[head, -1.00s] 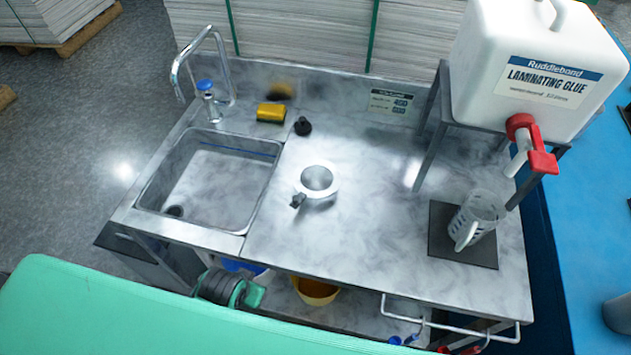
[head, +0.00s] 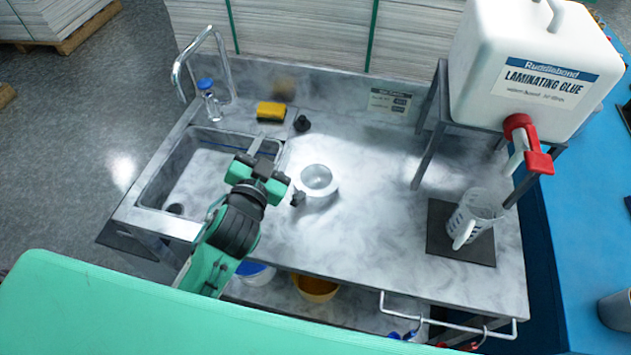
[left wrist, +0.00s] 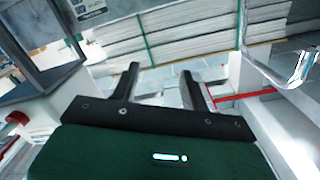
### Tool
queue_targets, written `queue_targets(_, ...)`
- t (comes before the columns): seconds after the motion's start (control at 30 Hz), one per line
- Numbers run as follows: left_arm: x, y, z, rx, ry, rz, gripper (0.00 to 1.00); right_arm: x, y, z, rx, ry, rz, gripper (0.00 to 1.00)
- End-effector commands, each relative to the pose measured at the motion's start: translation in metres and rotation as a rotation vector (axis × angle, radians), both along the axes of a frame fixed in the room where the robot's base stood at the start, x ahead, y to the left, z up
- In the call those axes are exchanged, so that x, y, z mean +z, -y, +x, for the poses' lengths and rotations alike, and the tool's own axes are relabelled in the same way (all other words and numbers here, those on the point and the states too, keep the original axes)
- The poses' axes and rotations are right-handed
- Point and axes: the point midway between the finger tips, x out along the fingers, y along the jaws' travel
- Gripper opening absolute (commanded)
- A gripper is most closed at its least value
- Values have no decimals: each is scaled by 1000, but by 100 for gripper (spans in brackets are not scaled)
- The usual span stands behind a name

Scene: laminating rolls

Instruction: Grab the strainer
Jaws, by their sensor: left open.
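The strainer (head: 317,180) is a round white-rimmed bowl with a grey mesh middle and a dark handle grip (head: 298,198) at its lower left. It rests on the steel counter near the sink's right edge. My left gripper (head: 263,146) is raised over the sink's right side, left of the strainer and apart from it. In the left wrist view its two dark fingers (left wrist: 158,90) are spread with nothing held between them. The strainer cannot be made out in that view. My right gripper is not in view.
A sink (head: 190,180) with a tap (head: 200,75) lies at left. A yellow sponge (head: 271,111) and a black stopper (head: 302,123) sit behind. A measuring jug (head: 473,218) stands on a dark pad at right, near the glue container (head: 535,75). The counter's middle is clear.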

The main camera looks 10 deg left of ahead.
Motion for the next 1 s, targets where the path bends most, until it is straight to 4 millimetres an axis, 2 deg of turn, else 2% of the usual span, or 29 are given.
queue_targets(0.03, 28, 14, 9, -54, 122, 34, 45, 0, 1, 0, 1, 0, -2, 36)
queue_targets(0.1, 64, 37, 14, -141, 292, 90, 45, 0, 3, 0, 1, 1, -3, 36)
queue_targets(0.2, 107, 74, 9, -286, 516, 181, 45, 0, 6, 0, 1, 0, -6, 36)
queue_targets(0.3, 137, 114, -6, -451, 717, 289, 45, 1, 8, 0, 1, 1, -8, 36)
queue_targets(0.43, 151, 163, -35, -696, 936, 456, 45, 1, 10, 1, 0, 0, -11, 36)
queue_targets(0.57, 138, 202, -64, -966, 1088, 658, 45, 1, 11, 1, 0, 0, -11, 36)
queue_targets(0.63, 121, 216, -76, -1119, 1138, 782, 45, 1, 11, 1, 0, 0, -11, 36)
queue_targets(0.73, 88, 224, -87, -1341, 1162, 976, 45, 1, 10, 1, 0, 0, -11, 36)
queue_targets(0.87, 39, 214, -86, -1623, 1099, 1252, 45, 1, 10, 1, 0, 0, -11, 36)
queue_targets(1.0, -6, 176, -67, -1896, 894, 1569, 45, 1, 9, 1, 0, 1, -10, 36)
